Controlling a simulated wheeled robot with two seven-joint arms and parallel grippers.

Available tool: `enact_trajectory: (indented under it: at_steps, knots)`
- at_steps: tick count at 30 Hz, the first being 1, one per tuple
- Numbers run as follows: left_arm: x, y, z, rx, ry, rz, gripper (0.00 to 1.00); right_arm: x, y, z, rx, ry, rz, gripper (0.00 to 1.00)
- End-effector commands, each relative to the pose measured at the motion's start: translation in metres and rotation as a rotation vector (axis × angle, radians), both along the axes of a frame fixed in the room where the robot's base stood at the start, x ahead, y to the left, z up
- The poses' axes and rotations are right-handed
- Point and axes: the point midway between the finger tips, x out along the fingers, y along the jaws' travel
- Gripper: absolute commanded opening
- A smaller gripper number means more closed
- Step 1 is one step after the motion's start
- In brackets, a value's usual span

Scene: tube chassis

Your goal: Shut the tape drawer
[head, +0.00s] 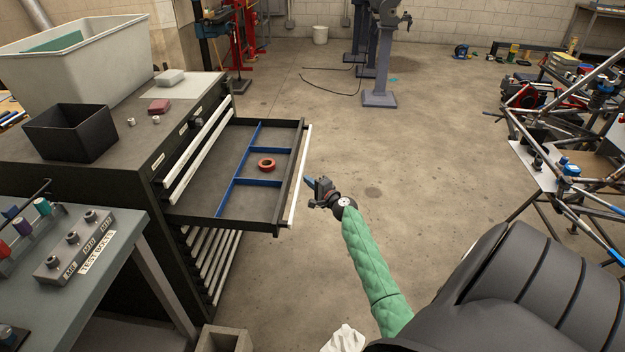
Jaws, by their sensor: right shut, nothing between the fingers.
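The tape drawer (222,202) is pulled well out of the dark tool cabinet (116,183). Blue dividers split its inside, and a red roll of tape (266,165) lies in one compartment. A pale handle strip (299,178) runs along the drawer's front. My right gripper (312,187) is shut and empty, just to the right of the drawer front. I cannot tell whether its tip touches the handle strip. My left gripper is not in view.
On the cabinet top stand a black bin (70,133) and a large pale tub (77,60). A grey bench (110,268) stands at lower left. A tube chassis (570,150) is at right. The floor (400,120) between drawer and chassis is mostly free.

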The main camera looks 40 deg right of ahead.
Motion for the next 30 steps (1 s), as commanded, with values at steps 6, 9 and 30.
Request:
enact_trajectory:
  at_steps: [6,9,30]
  knots:
    - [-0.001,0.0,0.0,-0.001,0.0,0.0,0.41,0.0,0.0,0.0,0.0,0.0,0.0,0.0]
    - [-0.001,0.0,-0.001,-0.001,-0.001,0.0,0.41,0.003,0.003,0.0,0.0,0.0,0.001,0.0]
    - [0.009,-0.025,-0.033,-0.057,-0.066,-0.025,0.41,0.12,0.103,0.0,0.001,-0.004,0.002,0.0]
